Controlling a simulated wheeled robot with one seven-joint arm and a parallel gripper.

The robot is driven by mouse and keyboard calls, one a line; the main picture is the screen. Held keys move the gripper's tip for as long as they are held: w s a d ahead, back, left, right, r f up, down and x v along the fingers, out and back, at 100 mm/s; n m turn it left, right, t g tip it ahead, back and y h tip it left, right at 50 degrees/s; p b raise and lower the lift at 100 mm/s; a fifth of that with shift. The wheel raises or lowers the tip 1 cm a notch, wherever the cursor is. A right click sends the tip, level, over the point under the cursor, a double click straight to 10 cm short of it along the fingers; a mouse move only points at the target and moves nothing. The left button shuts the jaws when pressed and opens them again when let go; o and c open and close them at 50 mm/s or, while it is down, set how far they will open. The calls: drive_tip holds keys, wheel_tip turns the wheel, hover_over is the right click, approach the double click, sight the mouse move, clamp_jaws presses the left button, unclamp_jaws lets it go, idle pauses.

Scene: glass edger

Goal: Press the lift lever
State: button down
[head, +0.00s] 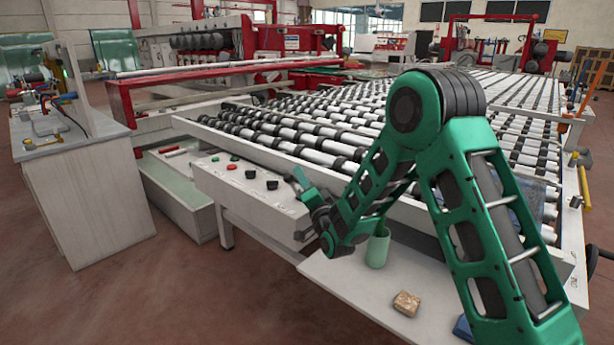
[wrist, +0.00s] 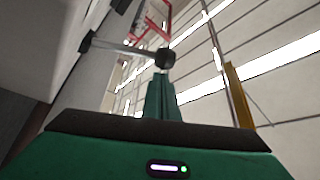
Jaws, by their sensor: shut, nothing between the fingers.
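The lift lever appears in the wrist view as a thin grey rod with a black knob (wrist: 165,58) at its end, sticking out sideways near a pale panel. My gripper (wrist: 160,82) is shut and empty, its green fingers pointing toward the knob. The fingertips look very close to the knob's underside; I cannot tell whether they touch. In the head view my gripper (head: 297,178) is at the right end of the control panel (head: 213,181). I cannot make out the lever there; my gripper and forearm may hide it.
The panel carries a red button (head: 232,167) and black knobs (head: 271,185). The roller conveyor (head: 290,135) lies behind my arm. A white shelf (head: 350,291) below holds a green cup (head: 377,250) and a tan block (head: 406,303). The floor at left is open.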

drive_tip(key=shift+s+a+f, duration=0.1)
drive_tip(key=shift+s+f, duration=0.1)
drive_tip(key=shift+s, duration=0.05)
drive_tip(key=shift+s+a+f, duration=0.1)
drive_tip(key=shift+s+a, duration=0.1)
drive_tip(key=shift+a, duration=0.2)
drive_tip(key=shift+s+a, duration=0.1)
drive_tip(key=shift+a, duration=0.1)
